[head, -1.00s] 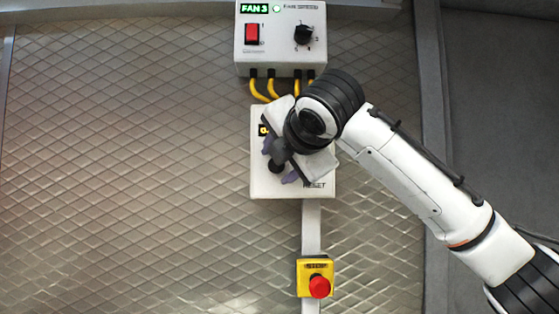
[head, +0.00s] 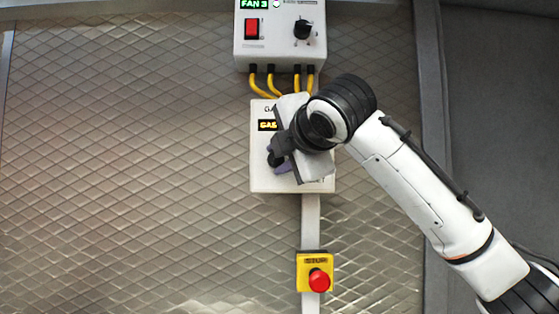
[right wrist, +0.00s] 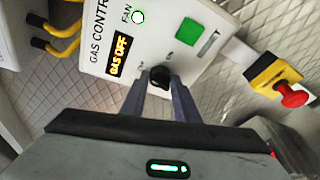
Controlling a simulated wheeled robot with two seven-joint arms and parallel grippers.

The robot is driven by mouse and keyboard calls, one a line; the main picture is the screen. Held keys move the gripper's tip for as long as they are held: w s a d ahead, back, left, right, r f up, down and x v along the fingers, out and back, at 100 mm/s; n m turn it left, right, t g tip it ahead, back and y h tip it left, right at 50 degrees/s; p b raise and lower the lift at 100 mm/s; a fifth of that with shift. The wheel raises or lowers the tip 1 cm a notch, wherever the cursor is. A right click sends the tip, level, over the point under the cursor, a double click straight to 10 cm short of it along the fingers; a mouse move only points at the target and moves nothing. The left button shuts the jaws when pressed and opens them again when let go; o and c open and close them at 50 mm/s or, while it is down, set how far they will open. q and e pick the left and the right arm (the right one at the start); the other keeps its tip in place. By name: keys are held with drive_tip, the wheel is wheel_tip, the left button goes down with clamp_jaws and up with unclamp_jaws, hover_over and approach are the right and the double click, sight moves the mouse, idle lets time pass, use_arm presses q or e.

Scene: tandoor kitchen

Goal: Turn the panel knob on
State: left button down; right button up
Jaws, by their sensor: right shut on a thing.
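The gas control panel (head: 262,182) is a white box on the quilted metal wall, partly hidden by my right gripper in the head view. In the right wrist view the panel (right wrist: 205,62) shows a black knob (right wrist: 159,77), a lit display (right wrist: 118,56) reading GAS OFF, a green square button (right wrist: 190,39) and a lit FAN lamp (right wrist: 138,17). My right gripper (right wrist: 160,84) is shut on the knob, one finger on each side of it. It also shows in the head view (head: 276,158), in front of the panel. My left gripper is not in view.
Above is a fan box (head: 270,52) with a red rocker switch (head: 252,29) and a black dial (head: 303,29). Yellow cables (head: 273,84) run between the boxes. Below is a red stop button (head: 319,280) on a yellow housing. The wall to the left is clear.

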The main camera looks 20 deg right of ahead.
drive_tip(key=m, duration=0.1)
drive_tip(key=m+t+b, duration=0.1)
drive_tip(key=m, duration=0.1)
drive_tip(key=m+y+b, duration=0.1)
drive_tip(key=m, duration=0.1)
drive_tip(key=shift+f+t, duration=0.3)
drive_tip(key=shift+f, duration=0.05)
drive_tip(key=shift+c, duration=0.2)
drive_tip(key=m+t+b, duration=0.1)
drive_tip(key=m+b, duration=0.2)
drive_tip(key=m, duration=0.2)
drive_tip(key=shift+f, duration=0.15)
drive_tip(key=shift+m+t+h, duration=0.4)
drive_tip(key=shift+m, duration=0.6)
drive_tip(key=shift+m+h+b, duration=0.3)
drive_tip(key=shift+m+b, duration=0.25)
drive_tip(key=shift+m, duration=0.35)
drive_tip(key=shift+m+t, duration=0.3)
drive_tip(key=shift+m, duration=0.1)
drive_tip(key=shift+o, duration=0.2)
drive_tip(key=o, duration=1)
